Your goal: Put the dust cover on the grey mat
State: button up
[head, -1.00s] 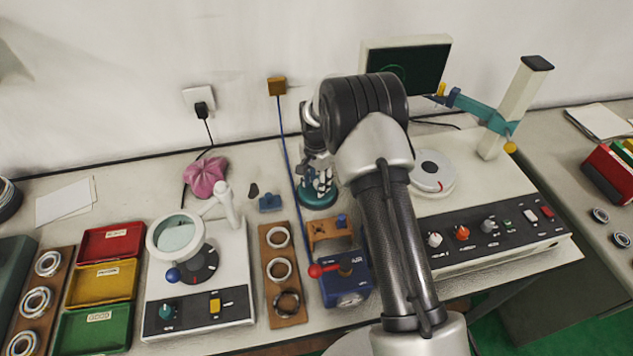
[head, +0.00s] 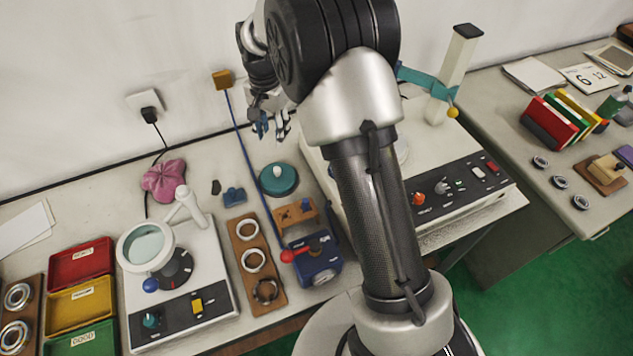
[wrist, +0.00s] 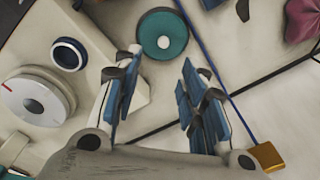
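A round teal cover with a white knob (head: 278,179) lies on the bench in the head view; I take it to be the dust cover. It also shows at the top of the wrist view (wrist: 163,36). My gripper (head: 270,130) is raised above the bench, behind the cover in the head view. In the wrist view my gripper (wrist: 160,100) has its blue-padded fingers spread, with nothing between them and the cover clear of them. I cannot make out a grey mat in any view.
A pink cloth (head: 163,181) and a magnifier unit (head: 180,275) stand left of the cover. A wooden ring board (head: 256,283) and blue fixture (head: 313,258) are in front. A second bench (head: 500,115) is at right.

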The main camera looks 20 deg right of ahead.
jog(key=s+r+n+t, duration=0.2)
jog(key=s+r+n, duration=0.3)
jog(key=s+r, duration=1.15)
jog(key=s+n+t, duration=0.2)
jog(key=s+n, duration=0.2)
jog(key=s, duration=1.4)
jog(key=shift+s+f, duration=0.15)
jog(key=shift+f, duration=0.25)
